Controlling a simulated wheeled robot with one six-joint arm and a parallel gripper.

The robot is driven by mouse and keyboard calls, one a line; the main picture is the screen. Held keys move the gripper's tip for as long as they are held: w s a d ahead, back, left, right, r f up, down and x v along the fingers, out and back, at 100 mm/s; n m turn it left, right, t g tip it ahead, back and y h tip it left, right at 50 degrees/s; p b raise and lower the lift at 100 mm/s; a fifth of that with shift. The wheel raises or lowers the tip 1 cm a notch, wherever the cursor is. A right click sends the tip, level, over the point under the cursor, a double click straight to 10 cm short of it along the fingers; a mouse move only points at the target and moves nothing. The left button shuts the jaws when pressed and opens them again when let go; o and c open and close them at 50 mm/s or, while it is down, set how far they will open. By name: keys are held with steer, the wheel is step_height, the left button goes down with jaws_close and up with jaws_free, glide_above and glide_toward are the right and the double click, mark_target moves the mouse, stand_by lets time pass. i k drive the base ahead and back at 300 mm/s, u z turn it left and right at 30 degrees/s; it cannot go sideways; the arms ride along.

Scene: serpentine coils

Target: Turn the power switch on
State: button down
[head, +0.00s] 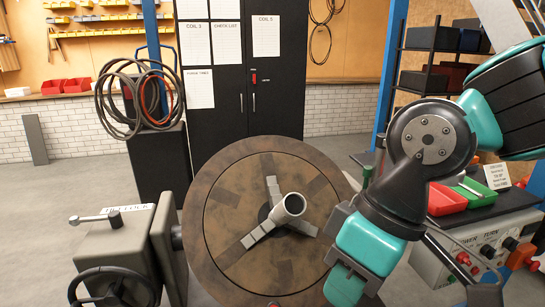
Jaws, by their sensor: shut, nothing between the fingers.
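A pale control box (455,265) stands at the lower right, with the labels POWER and TURN along its upper front. The power switch (463,258) is a small red and dark part under the POWER label. It is too small for me to tell which way it is set. My teal and black arm comes in from the right and bends down in front of the round faceplate. My gripper (345,287) is at the lower middle, left of the control box and apart from the switch. It is shut and empty.
A large brown round faceplate (235,225) with a metal tube at its centre fills the middle. A grey machine head with a handwheel (115,285) is at lower left. Open floor shows at left.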

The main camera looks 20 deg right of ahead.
mark_target(462, 257)
steer(key=u, duration=0.55)
steer(key=k, duration=1.2)
steer(key=z, duration=1.65)
steer(key=i, duration=0.5)
steer(key=z, duration=0.1)
